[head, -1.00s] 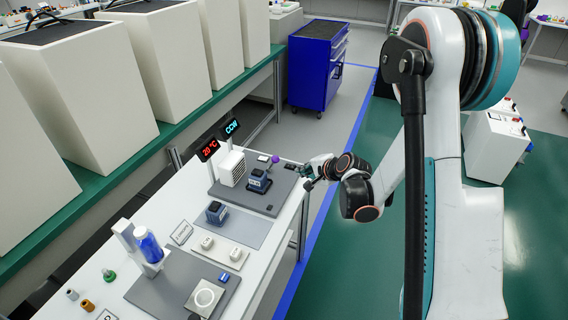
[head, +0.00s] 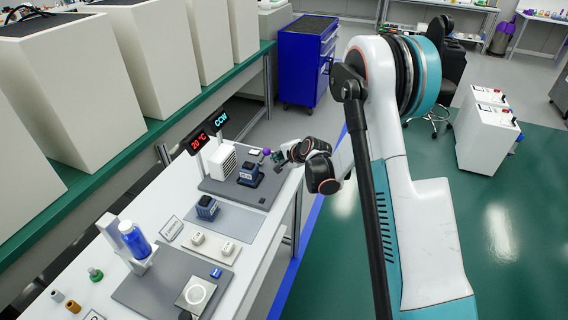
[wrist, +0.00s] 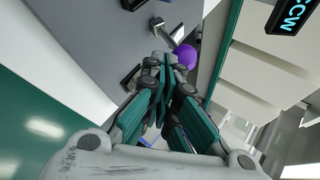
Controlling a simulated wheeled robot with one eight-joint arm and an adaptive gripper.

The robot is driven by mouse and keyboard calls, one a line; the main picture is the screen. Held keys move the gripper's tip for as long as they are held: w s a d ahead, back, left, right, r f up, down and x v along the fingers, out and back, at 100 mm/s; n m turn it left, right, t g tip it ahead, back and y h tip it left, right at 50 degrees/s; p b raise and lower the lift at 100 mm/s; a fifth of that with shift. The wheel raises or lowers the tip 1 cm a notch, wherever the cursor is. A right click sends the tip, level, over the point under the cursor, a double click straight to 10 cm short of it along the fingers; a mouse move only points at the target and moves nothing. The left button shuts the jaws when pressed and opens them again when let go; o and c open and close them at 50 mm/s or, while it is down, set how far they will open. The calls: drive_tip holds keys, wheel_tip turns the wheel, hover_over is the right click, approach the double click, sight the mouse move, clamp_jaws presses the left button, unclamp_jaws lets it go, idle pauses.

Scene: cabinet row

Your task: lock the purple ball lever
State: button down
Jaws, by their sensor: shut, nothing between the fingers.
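The purple ball (head: 266,151) of the lever sits at the far end of the bench, at the back edge of the dark grey plate (head: 225,187). In the wrist view the purple ball (wrist: 186,55) shows just beyond my fingertips, to their right, with a grey metal bar (wrist: 168,33) beside it. My gripper (wrist: 165,63) is shut and empty, with its tips close to the ball. I cannot tell whether they touch it. In the head view my gripper (head: 276,156) is small and reaches in from the right.
A blue-grey device (head: 250,174) and a white ribbed box (head: 220,163) stand on the same plate, left of my gripper. Lit displays reading 20 °C (head: 199,142) and CCW (head: 221,118) stand behind. A blue tool cabinet (head: 305,62) is farther back. Floor right of the bench is open.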

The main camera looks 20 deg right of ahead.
drive_tip(key=shift+w+a+r, duration=0.1)
drive_tip(key=shift+w, duration=0.3)
drive_tip(key=shift+w+a+r+g+p, duration=0.15)
drive_tip(key=shift+a+r+g+p, duration=0.15)
drive_tip(key=shift+g, duration=0.1)
